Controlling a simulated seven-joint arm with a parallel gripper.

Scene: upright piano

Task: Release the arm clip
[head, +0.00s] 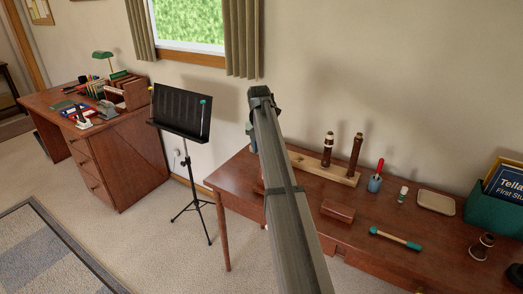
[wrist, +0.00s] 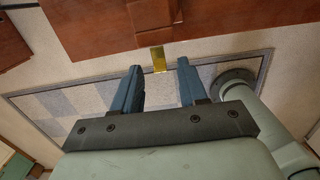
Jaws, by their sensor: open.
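I cannot identify an arm clip for certain. A music stand (head: 180,112) with a black desk stands on the floor left of my arm in the head view. A small yellow piece sits at its left edge and a teal-tipped upright piece (head: 205,103) at its right edge. In the wrist view my gripper (wrist: 159,75) has its two blue fingers apart with nothing between them. A small yellow piece (wrist: 158,59) shows beyond the fingertips, roughly centred in the gap; whether it is the clip I cannot tell. In the head view my arm hides most of the gripper.
A wooden table (head: 232,178) stands at the right, bearing a wooden rack (head: 309,168) with dark instrument joints, a teal-ended rod (head: 395,238) and a green box (head: 490,212). A cluttered desk (head: 120,155) is at the left. Carpet lies open around the stand.

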